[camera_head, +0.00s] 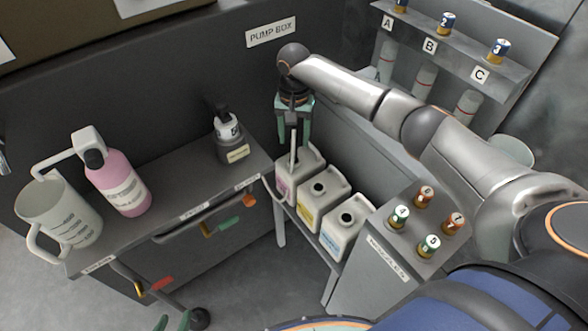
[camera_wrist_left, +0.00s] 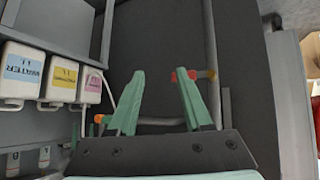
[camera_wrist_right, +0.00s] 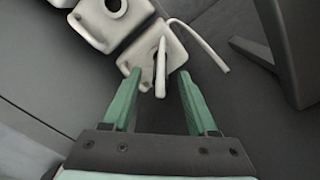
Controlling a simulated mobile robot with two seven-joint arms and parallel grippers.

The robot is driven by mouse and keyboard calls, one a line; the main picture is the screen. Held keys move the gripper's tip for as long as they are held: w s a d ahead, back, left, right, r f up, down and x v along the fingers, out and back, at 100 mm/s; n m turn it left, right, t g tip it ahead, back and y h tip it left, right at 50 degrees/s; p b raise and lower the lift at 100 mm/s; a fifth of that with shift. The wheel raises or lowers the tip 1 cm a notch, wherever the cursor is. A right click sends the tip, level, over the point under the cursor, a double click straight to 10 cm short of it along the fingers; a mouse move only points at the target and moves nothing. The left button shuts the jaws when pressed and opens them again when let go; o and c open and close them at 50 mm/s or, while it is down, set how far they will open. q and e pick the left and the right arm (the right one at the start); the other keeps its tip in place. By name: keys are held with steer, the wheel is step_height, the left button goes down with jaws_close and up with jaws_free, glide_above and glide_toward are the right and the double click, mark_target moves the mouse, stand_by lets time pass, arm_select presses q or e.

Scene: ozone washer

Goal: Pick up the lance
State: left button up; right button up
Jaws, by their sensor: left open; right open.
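The lance (camera_head: 293,152) is a pale thin rod standing in the neck of the pink-labelled jug (camera_head: 303,178), the rearmost in a row of white jugs. A pale curved hose (camera_wrist_right: 205,45) runs beside that jug. My right gripper (camera_head: 293,130) is above this jug, pointing down, open and empty. In the right wrist view the lance (camera_wrist_right: 161,68) shows between and beyond the open fingertips (camera_wrist_right: 159,75); contact is not visible. My left gripper (camera_head: 173,322) is at the bottom edge of the head view. In the left wrist view its fingers (camera_wrist_left: 160,76) are open and empty.
Jugs with yellow (camera_head: 322,197) and blue (camera_head: 346,222) labels stand in front. A grey bench (camera_head: 165,220) on the left holds a pitcher (camera_head: 60,215), a pink bottle (camera_head: 122,186) and a dark-topped bottle (camera_head: 228,127). A box with numbered caps (camera_head: 375,262) stands right.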

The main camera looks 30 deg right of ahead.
steer(key=shift+f, duration=0.55)
jaws_close()
stand_by(1.0)
